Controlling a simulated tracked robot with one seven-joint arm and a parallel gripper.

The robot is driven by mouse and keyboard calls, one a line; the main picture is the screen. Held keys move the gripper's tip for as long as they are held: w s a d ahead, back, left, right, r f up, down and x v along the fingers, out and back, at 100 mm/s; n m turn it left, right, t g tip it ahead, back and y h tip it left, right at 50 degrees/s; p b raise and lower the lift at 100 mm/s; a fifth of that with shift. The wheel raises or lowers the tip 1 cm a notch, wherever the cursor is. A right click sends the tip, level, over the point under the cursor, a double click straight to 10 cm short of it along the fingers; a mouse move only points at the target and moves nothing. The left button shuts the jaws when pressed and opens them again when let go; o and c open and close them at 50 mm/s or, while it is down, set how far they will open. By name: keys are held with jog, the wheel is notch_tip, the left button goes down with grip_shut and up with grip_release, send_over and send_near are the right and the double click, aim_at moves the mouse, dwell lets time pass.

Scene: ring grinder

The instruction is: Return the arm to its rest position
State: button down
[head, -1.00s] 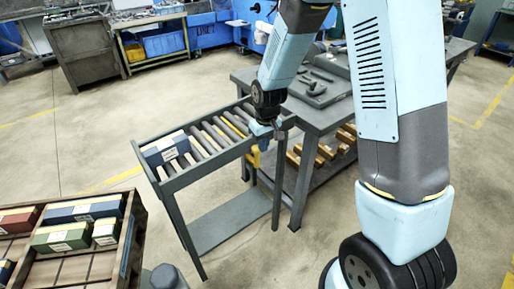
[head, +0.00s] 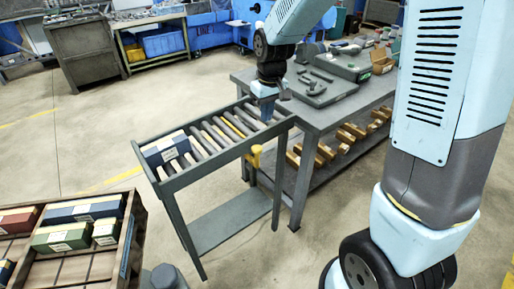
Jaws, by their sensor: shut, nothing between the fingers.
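My arm reaches in from the top right in the head view. My gripper (head: 266,108) hangs over the right end of the roller conveyor (head: 204,179), beside the grey workbench. It points down, is shut and holds nothing that I can see. Its fingertips are small and partly dark in this view. A blue and white box (head: 167,149) lies on the left end of the rollers, well apart from my gripper.
The grey workbench (head: 325,118) right of the conveyor carries grey tools and small boxes, with several wooden blocks on its lower shelf. A wooden crate rack (head: 131,236) with boxes stands front left. Open floor (head: 90,130) lies left of the conveyor.

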jog(key=shift+r, duration=0.1)
dwell(0.4)
jog(key=s+d+r+m+t, duration=0.2)
jog(key=s+d+r+m, duration=0.1)
jog(key=s+d+r, duration=0.8)
jog(key=s+d+r+m+t, duration=0.1)
jog(key=s+d+r, duration=0.2)
jog(key=s, duration=0.2)
jog(key=s+d+r+m+t, duration=0.1)
jog(key=s+d+r+m, duration=0.1)
jog(key=s, duration=0.4)
jog(key=shift+s+d+r+t+h, duration=0.3)
jog(key=shift+d+r, duration=0.1)
jog(key=shift+r, duration=0.25)
jog(key=shift+a, duration=0.15)
dwell(0.6)
